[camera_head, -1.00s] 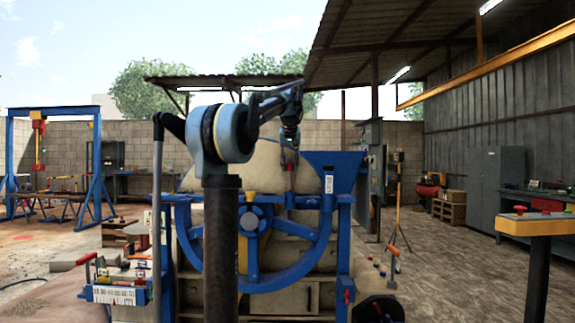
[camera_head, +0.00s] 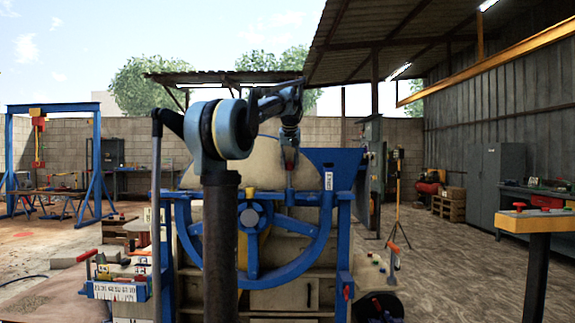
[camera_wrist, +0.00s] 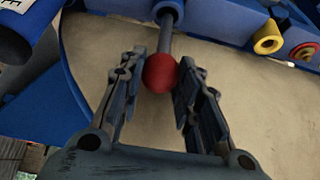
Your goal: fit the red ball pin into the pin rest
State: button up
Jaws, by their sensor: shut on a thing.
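The red ball pin has a red ball (camera_wrist: 161,73) on a thin grey shaft (camera_wrist: 164,42). In the wrist view the ball lies between the fingers of my gripper (camera_wrist: 160,82), which is shut on it. The shaft runs away from the gripper to a blue collar (camera_wrist: 168,8) at the top edge. I cannot tell whether the shaft's end is in the collar, or whether the collar is the pin rest. In the head view my gripper (camera_head: 290,160) points down over the blue frame, and the pin is small there.
The blue machine frame with its large wheel (camera_head: 252,277) stands in front of me. A yellow ring (camera_wrist: 268,38) and a red ring (camera_wrist: 304,50) sit on blue parts at the right of the wrist view. A pale curved panel (camera_wrist: 235,95) lies behind the gripper.

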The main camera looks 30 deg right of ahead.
aim_at(290, 179)
jog(key=shift+f, duration=3.6)
jog(key=o, duration=1.2)
jog(key=shift+r, duration=0.1)
jog(key=v, duration=1.1)
jog(key=shift+s+a+r, duration=0.15)
jog(key=shift+s+r, duration=0.05)
jog(key=shift+r, duration=0.1)
jog(key=shift+f, duration=0.1)
